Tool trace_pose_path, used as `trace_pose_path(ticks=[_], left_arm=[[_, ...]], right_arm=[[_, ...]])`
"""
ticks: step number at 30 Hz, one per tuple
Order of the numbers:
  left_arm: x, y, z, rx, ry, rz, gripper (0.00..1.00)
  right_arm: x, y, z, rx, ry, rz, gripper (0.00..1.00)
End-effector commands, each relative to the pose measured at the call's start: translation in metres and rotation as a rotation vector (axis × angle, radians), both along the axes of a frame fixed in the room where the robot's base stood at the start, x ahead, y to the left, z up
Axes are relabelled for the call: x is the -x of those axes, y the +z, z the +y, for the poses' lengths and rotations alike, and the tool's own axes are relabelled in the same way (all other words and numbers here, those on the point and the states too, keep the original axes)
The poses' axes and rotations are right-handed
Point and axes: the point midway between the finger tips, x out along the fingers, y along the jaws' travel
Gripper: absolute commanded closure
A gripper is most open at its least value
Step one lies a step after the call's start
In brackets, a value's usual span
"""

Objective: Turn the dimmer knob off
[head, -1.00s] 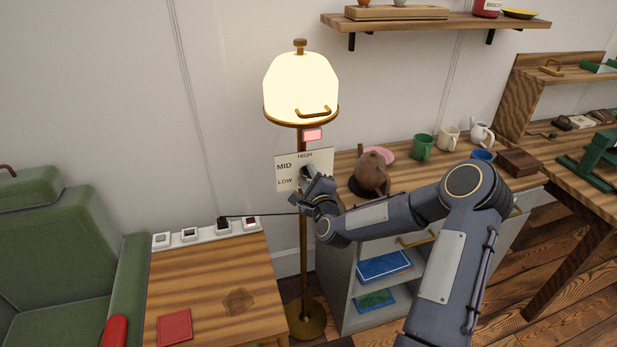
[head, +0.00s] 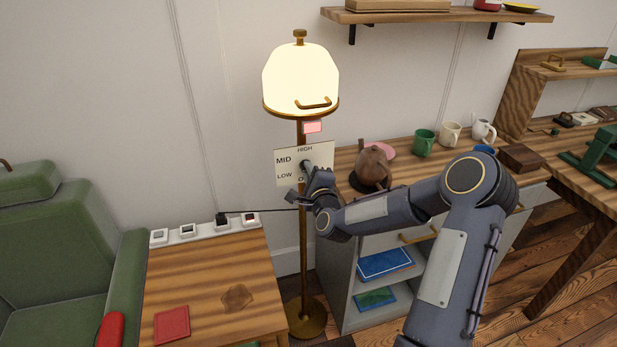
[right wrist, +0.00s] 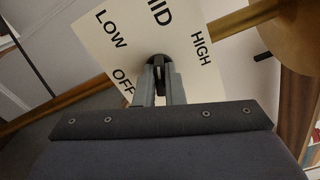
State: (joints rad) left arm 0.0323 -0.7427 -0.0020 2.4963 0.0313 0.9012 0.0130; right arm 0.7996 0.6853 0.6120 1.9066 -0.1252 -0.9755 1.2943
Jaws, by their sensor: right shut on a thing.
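The floor lamp (head: 300,78) glows a warm white on its brass pole in the head view. A white dial plate (head: 287,158) marked LOW, MID, HIGH and partly visible OFF is fixed to the pole; it also shows tilted in the right wrist view (right wrist: 105,52). The dark dimmer knob (right wrist: 153,62) sits at the plate's centre. My right gripper (right wrist: 160,83) is shut on the knob, its fingers covering most of it. The knob's pointer direction cannot be made out. My left gripper is out of view.
A wooden side table (head: 205,280) with a socket strip (head: 205,230) stands left of the lamp, beside a green armchair (head: 55,255). A brown teapot (head: 373,168) and mugs stand on the cabinet to the right, close to my right arm. A thin cord runs from the strip.

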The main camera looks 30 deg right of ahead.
Motion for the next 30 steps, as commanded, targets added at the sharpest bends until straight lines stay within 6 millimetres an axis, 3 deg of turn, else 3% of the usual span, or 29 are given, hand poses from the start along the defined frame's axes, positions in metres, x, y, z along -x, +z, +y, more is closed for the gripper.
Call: trace_pose_path(ticks=[1,12,30], left_arm=[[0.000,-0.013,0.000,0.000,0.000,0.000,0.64],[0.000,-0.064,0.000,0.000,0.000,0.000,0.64],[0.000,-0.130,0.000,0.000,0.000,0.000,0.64]], right_arm=[[0.000,-0.005,0.001,0.040,0.001,0.007,1.00],[0.000,-0.007,0.001,0.375,0.001,0.087,1.00],[0.000,-0.006,0.001,0.927,0.001,0.221,1.00]])
